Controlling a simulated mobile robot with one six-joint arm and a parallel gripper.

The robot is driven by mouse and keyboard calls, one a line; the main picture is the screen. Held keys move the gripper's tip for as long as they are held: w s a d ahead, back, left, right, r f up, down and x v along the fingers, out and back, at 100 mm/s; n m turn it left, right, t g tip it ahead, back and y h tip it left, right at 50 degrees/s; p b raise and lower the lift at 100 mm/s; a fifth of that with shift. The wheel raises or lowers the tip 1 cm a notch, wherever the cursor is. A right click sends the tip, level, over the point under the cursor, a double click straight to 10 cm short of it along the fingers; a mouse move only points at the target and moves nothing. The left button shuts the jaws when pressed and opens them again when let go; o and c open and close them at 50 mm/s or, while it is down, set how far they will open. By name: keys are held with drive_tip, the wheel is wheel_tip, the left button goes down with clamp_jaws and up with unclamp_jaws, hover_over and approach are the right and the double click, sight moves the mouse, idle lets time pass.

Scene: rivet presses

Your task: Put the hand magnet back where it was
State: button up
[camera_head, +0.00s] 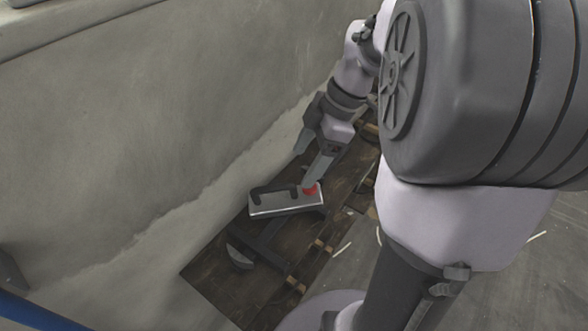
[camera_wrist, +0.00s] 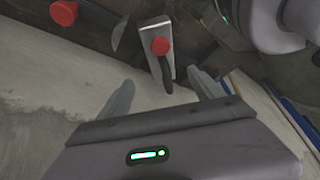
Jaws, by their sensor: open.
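A flat, pale metal block with a black bar handle and a red knob, which looks like the hand magnet (camera_head: 285,204), rests on a dark wooden surface (camera_head: 335,212). It also shows in the wrist view (camera_wrist: 149,30), with its red knob facing me and its black handle pointing towards the gap between my fingers. My gripper (camera_head: 305,168) is open, above and close to the block's knob end in the head view. In the wrist view my fingers (camera_wrist: 162,80) are spread with nothing held between them. Contact with the block cannot be told.
A second red knob (camera_wrist: 64,12) shows at the upper left of the wrist view. A dark bar with a grey rounded end (camera_head: 240,258) lies in front of the block. A pale, rough wall (camera_head: 150,130) runs along the left of the wooden surface.

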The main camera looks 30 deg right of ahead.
drive_tip(key=shift+v, duration=0.85)
drive_tip(key=shift+a+r, duration=0.15)
drive_tip(key=shift+r, duration=0.1)
drive_tip(key=s+a+m+t, duration=0.1)
drive_tip(key=s+a+m, duration=0.2)
drive_tip(key=a+m, duration=0.2)
drive_tip(key=s+a+m+t+h+b, duration=0.1)
drive_tip(key=s+a+m, duration=0.2)
drive_tip(key=a+m, duration=0.3)
drive_tip(key=s+a+m+t+h, duration=0.1)
drive_tip(key=s+a+m, duration=0.2)
drive_tip(key=a+m, duration=0.3)
drive_tip(key=shift+s+a+r+t, duration=0.2)
drive_tip(key=shift+a+r+t, duration=0.15)
drive_tip(key=shift+a, duration=0.5)
